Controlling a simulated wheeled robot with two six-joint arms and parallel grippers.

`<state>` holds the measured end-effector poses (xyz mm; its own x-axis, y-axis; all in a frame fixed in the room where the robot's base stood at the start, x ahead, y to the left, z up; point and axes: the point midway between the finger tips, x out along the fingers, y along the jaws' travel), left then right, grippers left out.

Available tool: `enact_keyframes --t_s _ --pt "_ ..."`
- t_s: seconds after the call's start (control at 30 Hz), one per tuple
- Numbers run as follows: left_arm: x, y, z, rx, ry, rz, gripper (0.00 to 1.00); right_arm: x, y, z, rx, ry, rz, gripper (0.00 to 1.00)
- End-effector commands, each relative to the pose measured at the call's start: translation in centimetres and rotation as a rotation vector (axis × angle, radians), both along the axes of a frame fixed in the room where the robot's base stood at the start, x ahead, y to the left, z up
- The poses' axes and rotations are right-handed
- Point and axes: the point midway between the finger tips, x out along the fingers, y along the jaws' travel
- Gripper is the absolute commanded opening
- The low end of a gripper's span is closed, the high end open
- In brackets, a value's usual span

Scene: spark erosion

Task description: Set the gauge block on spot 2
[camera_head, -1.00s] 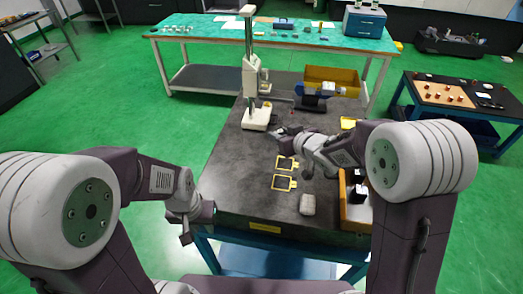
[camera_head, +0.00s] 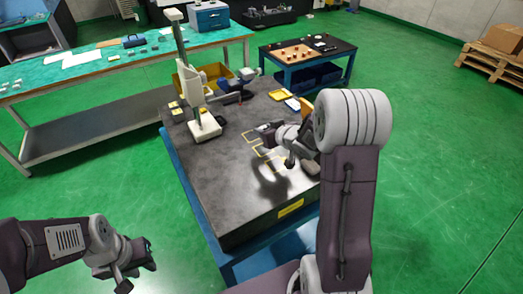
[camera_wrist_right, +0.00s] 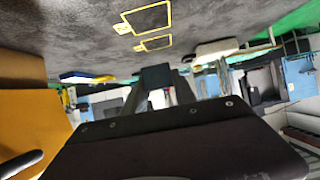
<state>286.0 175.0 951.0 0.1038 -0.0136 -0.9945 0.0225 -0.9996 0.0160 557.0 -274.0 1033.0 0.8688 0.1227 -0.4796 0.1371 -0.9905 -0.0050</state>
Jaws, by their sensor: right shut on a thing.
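The gauge block (camera_wrist_right: 157,76) appears as a small dark block at the fingertips of my right gripper (camera_wrist_right: 160,84) in the right wrist view. My right gripper (camera_head: 266,129) is shut on it and held over the dark table; the block itself is hard to make out in the head view. Yellow outlined spots, an upper one (camera_wrist_right: 147,18) and a lower one (camera_wrist_right: 155,43), show in the right wrist view. A yellow outline (camera_head: 252,137) also shows beside the gripper in the head view. I cannot read which is spot 2. My left gripper (camera_head: 136,268) hangs over the floor, its jaws unclear.
A white column stand (camera_head: 203,125) stands at the dark table's (camera_head: 225,190) left side. A yellow bin (camera_head: 190,80) is behind it. The table's front left is clear.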

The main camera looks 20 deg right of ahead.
Motion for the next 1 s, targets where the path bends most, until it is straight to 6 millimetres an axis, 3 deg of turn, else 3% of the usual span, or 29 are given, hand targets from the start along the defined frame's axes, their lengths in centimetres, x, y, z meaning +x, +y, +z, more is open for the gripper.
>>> enact_keyframes --t_s 0.07,0.3,0.53,0.87,0.9,0.97,1.0 --pt "0.0 0.0 -0.9 0.0 0.0 0.0 0.29 0.0 0.1 -1.9 0.001 0.0 0.0 0.0" --pt "0.0 0.0 -1.0 0.0 0.0 0.0 0.29 0.1 0.1 -2.9 -0.001 -0.003 0.002 0.0" --pt "0.0 0.0 -1.9 0.0 0.0 0.0 0.29 0.0 0.1 -6.5 0.0 0.0 0.001 0.0" --pt "0.0 0.0 -2.1 0.0 0.0 0.0 0.29 0.1 0.1 -6.8 -0.001 -0.004 0.001 0.0" --pt "0.0 0.0 -2.1 0.0 0.0 0.0 0.29 0.0 0.1 -6.9 -0.001 -0.002 0.0 0.35" --pt "0.0 0.0 -2.0 0.0 0.0 0.0 0.29 0.0 0.1 -6.8 -0.001 -0.002 0.0 0.52" --pt "0.0 0.0 -2.0 0.0 0.0 0.0 0.29 0.0 0.1 -6.7 -0.001 -0.002 0.0 0.54"
